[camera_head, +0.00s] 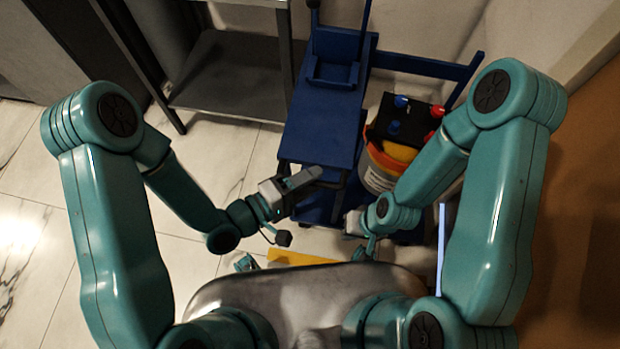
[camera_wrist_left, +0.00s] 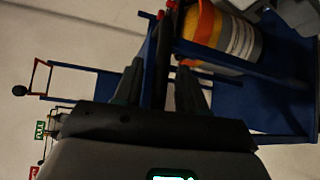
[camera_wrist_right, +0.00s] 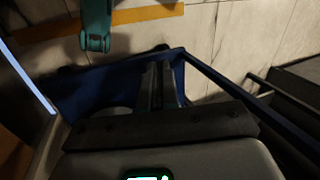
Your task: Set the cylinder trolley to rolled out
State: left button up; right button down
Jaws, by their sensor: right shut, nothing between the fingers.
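The blue cylinder trolley (camera_head: 318,130) stands ahead of me, a flat blue panel at its near left. A pale cylinder with an orange-yellow band (camera_head: 383,172) stands at its right; it also shows in the left wrist view (camera_wrist_left: 238,35). My left gripper (camera_head: 312,178) is at the trolley's near edge. In the left wrist view its fingers (camera_wrist_left: 158,85) are spread, with a dark red-tipped bar (camera_wrist_left: 157,55) between them; contact is unclear. My right gripper (camera_head: 350,222) is shut and empty, low in front of the cylinder. In the right wrist view its fingers (camera_wrist_right: 160,85) are together, over blue trolley parts.
A grey shelf unit (camera_head: 225,75) stands at the left of the trolley. A black-topped block with blue and red knobs (camera_head: 398,125) sits above the cylinder. A yellow floor strip (camera_head: 295,257) lies near my body. Pale tiled floor is clear at the left.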

pick_arm(q)
jog(key=p+v, duration=0.5)
jog(key=v, duration=0.2)
dwell(0.3)
jog(key=shift+s+a, duration=0.15)
